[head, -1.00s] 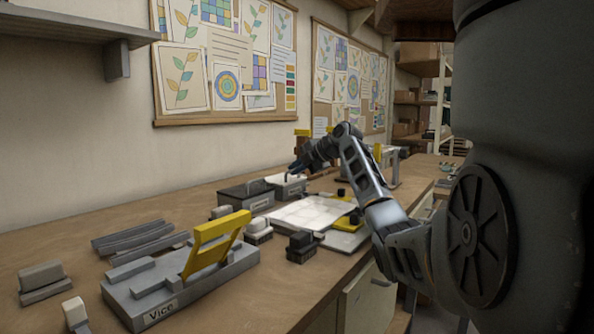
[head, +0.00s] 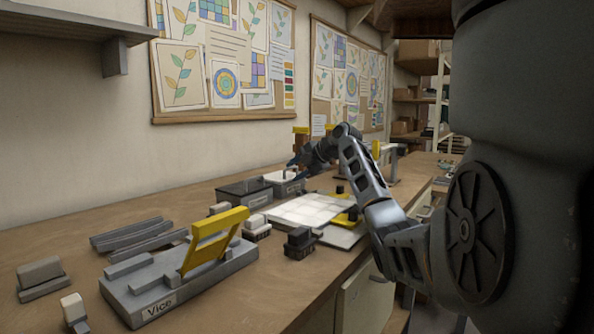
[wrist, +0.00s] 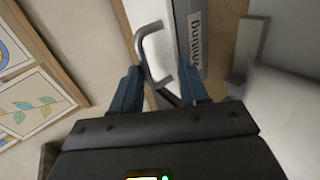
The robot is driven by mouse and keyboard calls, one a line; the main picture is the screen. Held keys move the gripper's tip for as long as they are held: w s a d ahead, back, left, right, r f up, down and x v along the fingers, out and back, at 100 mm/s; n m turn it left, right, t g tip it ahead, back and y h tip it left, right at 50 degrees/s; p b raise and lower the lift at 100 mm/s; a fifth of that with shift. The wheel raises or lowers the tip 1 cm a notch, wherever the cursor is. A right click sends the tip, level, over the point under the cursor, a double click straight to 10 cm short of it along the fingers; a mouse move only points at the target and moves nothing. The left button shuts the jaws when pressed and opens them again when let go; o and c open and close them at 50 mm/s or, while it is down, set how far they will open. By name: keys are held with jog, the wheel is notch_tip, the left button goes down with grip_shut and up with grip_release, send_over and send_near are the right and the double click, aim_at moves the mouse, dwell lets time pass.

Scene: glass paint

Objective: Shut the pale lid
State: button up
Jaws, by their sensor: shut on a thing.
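The pale lid (head: 281,176) is on a small grey box with a label (head: 291,188) on its front, toward the far end of the bench. In the wrist view the lid (wrist: 146,13) is a whitish panel with a grey bar handle (wrist: 142,40). My gripper (wrist: 160,88) has its blue fingers on either side of this handle and is shut on it. In the head view my gripper (head: 298,163) is at the box's top, small and partly hidden by the wrist. I cannot tell how far the lid stands open.
A dark-lidded box (head: 243,191) stands just left of the pale one. A white tiled panel (head: 303,210) lies in front. A grey vice (head: 180,280) with a yellow lever and dark blocks (head: 300,243) are nearer. The wall is close behind the boxes.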

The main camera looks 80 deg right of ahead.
jog(key=shift+f, duration=0.2)
jog(key=v, duration=0.8)
jog(key=shift+r, duration=0.2)
jog(key=shift+w+d, duration=0.1)
